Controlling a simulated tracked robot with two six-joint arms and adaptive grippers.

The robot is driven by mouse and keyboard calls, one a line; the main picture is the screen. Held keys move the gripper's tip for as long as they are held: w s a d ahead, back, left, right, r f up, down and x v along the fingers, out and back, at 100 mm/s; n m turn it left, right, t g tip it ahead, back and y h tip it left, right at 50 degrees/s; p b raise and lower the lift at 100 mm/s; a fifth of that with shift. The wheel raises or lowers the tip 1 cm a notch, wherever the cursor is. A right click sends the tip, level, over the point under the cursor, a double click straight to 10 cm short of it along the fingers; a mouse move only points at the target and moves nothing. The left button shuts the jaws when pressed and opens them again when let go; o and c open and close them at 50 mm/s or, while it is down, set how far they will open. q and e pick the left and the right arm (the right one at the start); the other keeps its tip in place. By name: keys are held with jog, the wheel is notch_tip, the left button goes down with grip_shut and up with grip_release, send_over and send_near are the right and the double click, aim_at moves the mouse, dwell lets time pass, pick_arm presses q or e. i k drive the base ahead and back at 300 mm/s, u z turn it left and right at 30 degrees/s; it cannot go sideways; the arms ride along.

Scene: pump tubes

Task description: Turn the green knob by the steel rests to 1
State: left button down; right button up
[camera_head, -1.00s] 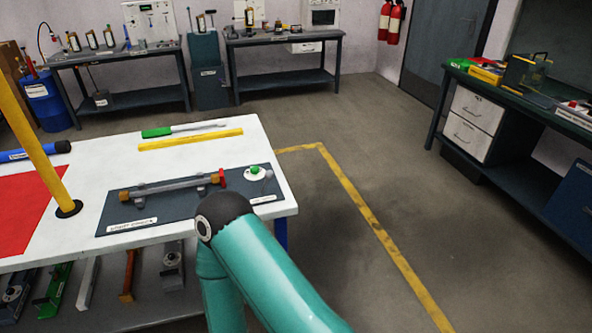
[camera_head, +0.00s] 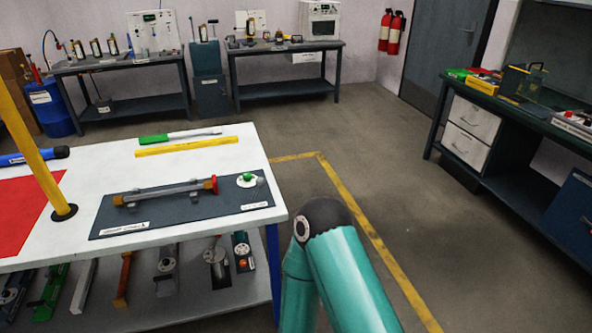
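The green knob (camera_head: 247,176) sits on a round white dial at the right end of a dark grey mat (camera_head: 110,219) on the white table. I cannot read the dial's numbers or the knob's setting at this size. Left of it, the steel rests (camera_head: 197,188) hold a horizontal shaft (camera_head: 160,193) with a red end and a brown end. A teal arm link of mine shows at the lower right, past the table's right edge and apart from the knob. Neither of my grippers is in view.
A yellow post (camera_head: 40,150) rises through the table's left part beside a red area (camera_head: 22,215). A yellow bar (camera_head: 186,147) and a green-handled tool (camera_head: 155,139) lie behind the mat. The floor right of the table is open, up to a dark bench (camera_head: 500,110).

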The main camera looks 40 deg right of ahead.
aim_at(247, 176)
jog(key=z, duration=0.35)
jog(key=i, duration=1)
